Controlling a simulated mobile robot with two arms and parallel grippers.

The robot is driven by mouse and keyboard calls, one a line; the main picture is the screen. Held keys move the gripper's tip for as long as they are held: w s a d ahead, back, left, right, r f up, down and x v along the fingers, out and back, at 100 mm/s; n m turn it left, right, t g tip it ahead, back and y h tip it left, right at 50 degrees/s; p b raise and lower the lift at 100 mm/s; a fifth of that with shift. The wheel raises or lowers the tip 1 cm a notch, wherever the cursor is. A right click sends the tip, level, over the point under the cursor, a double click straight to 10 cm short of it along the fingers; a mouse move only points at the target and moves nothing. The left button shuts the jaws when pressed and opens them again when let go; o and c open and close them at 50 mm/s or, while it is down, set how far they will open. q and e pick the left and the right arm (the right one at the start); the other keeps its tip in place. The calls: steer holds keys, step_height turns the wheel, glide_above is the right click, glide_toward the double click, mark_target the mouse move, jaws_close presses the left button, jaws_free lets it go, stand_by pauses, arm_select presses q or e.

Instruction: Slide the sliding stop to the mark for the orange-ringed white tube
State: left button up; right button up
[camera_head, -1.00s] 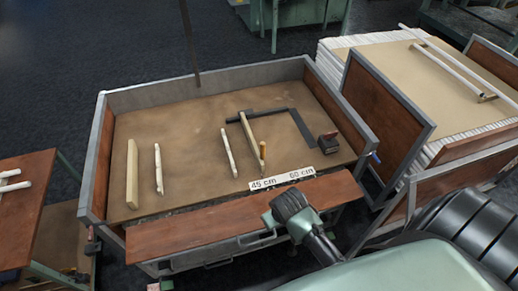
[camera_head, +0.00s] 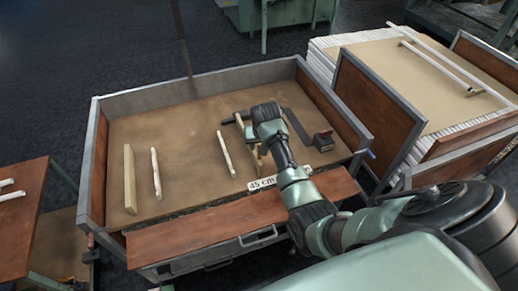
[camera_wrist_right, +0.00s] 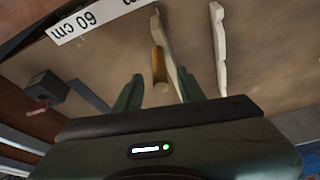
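A pale wooden bar (camera_wrist_right: 171,40) with a yellow-brown round handle (camera_wrist_right: 159,72) shows in the right wrist view; it appears to be the sliding stop. In the head view my right arm mostly covers it. My right gripper (camera_wrist_right: 158,92) is open, its green fingers on either side of the handle's line; I cannot tell whether they touch it. The label strip shows "60 cm" (camera_wrist_right: 86,22) in the wrist view and "45 cm" (camera_head: 262,183) in the head view. White pieces (camera_head: 226,154) and (camera_head: 156,174) lie on the board; no orange ring is discernible. My left gripper is not in view.
A thick pale wooden bar (camera_head: 130,180) lies at the board's left. A dark block with a red part (camera_head: 323,141) stands at the right, near a dark flat bar (camera_head: 298,127). Raised cart walls (camera_head: 200,88) bound the board.

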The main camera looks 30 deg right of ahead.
steer(key=shift+x, duration=2.6)
jaws_close()
